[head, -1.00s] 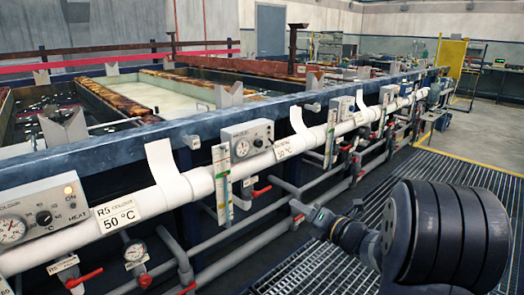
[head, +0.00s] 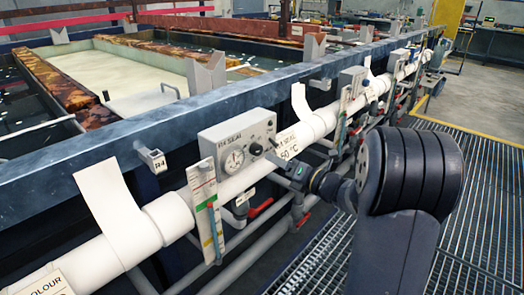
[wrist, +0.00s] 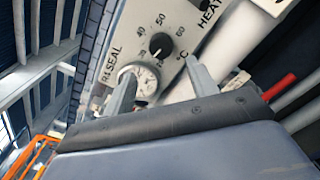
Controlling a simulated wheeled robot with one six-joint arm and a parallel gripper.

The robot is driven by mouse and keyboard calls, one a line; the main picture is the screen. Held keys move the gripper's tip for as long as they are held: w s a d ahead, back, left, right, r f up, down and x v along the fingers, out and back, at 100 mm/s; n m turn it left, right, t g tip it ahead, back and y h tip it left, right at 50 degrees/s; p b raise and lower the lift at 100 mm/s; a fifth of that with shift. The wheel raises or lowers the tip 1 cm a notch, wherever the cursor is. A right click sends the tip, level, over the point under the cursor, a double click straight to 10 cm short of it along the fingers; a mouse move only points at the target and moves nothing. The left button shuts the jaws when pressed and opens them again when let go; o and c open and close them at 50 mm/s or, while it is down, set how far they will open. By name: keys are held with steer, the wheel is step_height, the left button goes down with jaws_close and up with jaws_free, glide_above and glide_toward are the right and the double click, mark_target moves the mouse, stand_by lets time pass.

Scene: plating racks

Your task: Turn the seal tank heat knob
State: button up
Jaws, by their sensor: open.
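The grey seal tank heat box (head: 222,133), marked SEAL, is fixed at the tank's rail in the head view. Its black heat knob (head: 256,149) is right of a round dial (head: 234,160). In the wrist view the knob (wrist: 161,42) has a white pointer line and a numbered scale, with the dial (wrist: 140,80) below left. My gripper (wrist: 158,75) is open and empty, its two fingers pointing at the box on either side of the knob's line. I cannot tell how far the tips are from the panel. In the head view my gripper (head: 290,168) is just right of the box.
A thick white pipe (head: 165,215) runs below the box, with a white tag (head: 110,205) on it. A level gauge strip (head: 205,215) hangs left of the box. Red valve handles (head: 260,208) are below. Floor grating (head: 470,215) lies clear at right.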

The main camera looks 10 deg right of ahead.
mark_target(259, 151)
steer(key=x, duration=0.7)
steer(key=shift+w+d, duration=0.15)
steer(key=shift+w, duration=0.1)
steer(key=c, duration=1)
steer(key=shift+o, duration=0.2)
